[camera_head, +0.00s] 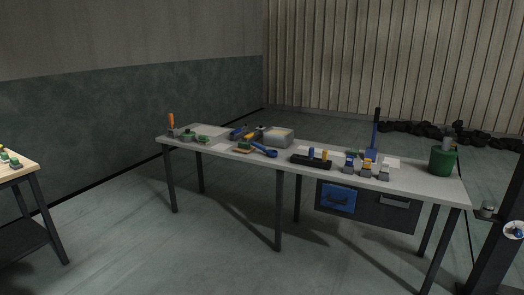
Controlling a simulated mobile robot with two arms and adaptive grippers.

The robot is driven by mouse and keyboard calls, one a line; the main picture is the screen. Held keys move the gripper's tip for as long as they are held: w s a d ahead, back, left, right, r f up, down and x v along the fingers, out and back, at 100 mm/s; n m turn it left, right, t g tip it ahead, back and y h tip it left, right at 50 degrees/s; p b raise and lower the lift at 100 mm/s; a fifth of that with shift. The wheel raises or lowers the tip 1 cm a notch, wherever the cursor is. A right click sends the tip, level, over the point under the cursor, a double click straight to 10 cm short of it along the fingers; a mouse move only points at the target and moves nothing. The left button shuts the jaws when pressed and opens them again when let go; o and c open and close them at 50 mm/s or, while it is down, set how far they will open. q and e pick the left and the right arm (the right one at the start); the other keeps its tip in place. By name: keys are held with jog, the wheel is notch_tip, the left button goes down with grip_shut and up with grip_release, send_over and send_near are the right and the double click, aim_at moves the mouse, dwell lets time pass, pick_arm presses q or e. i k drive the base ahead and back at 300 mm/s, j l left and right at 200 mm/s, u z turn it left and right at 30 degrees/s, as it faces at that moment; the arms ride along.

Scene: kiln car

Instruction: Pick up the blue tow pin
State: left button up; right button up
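A long grey-topped table (225,150) stands ahead of me across the floor. On it, right of the middle, a black block (308,162) holds a small upright blue pin (311,153) and an orange pin (324,155). The blue pin looks like the tow pin, but it is small at this distance. Another blue piece (350,158) stands in a grey holder just to the right, so I cannot tell for sure. Neither of my grippers is in view.
A green bucket (442,161) stands at the table's right end. A blue ladle-like tool (264,150) and a grey box (278,137) lie left of the block. Another table (20,172) is at far left. A dark post (494,245) is at right. Floor in front is clear.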

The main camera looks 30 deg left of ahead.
aim_at(311, 152)
jog(key=i+j+u, duration=0.15)
jog(key=i+u, duration=0.15)
jog(key=i, duration=0.15)
jog(key=i+j+u, duration=0.1)
jog(key=i+u, duration=0.15)
jog(key=i, duration=0.2)
jog(key=i+z, duration=0.1)
jog(key=z, duration=4.3)
jog(key=u, duration=4.4)
jog(key=z, duration=0.1)
